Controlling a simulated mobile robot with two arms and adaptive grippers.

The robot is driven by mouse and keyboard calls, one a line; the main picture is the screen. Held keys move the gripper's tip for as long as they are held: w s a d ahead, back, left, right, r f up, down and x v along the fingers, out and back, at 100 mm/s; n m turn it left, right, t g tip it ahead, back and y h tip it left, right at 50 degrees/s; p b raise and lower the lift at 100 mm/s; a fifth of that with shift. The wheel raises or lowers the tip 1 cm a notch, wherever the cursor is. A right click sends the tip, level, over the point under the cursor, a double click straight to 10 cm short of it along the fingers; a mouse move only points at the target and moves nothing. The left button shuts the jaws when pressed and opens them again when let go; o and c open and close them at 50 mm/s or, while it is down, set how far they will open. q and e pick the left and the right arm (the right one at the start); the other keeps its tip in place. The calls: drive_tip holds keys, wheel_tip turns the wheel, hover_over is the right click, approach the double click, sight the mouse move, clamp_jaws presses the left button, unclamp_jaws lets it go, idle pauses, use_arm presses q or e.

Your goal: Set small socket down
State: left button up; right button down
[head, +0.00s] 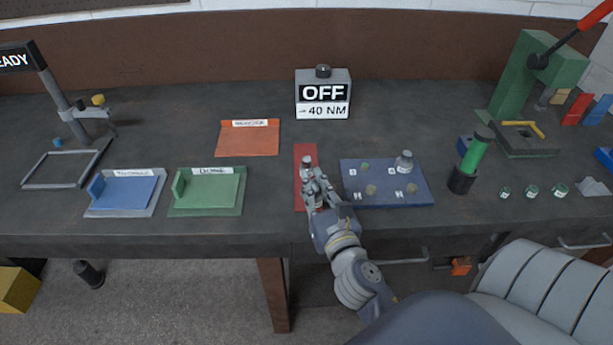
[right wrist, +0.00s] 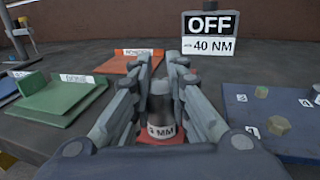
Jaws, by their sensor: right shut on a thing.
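My right gripper (head: 313,180) is shut on a small grey socket (head: 306,161), upright over the narrow red mat (head: 311,149). In the right wrist view the socket (right wrist: 161,108) sits between the fingers of the gripper (right wrist: 164,82), with a white band ending in "MM"; its first character is hard to read. Red surface shows just below it; I cannot tell whether it touches the mat. My left gripper is not in view.
Right of the mat is a blue board (head: 385,201) with labelled spots, small pieces and another grey socket (head: 404,161). A sign block (head: 323,95) reading "OFF 40 NM" stands behind. Green (head: 230,190), blue (head: 135,195) and orange (head: 247,143) trays lie left.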

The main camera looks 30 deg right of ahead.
drive_tip(key=x, duration=0.4)
drive_tip(key=shift+w+d+f+p, duration=0.1)
drive_tip(key=shift+w+f+p, duration=0.1)
drive_tip(key=shift+w+p, duration=0.1)
drive_tip(key=shift+w+f, duration=0.1)
drive_tip(key=shift+w, duration=0.1)
wheel_tip(320, 180, down, 3)
drive_tip(key=shift+r+b, duration=0.1)
drive_tip(key=shift+b, duration=0.45)
drive_tip(key=shift+f, duration=0.35)
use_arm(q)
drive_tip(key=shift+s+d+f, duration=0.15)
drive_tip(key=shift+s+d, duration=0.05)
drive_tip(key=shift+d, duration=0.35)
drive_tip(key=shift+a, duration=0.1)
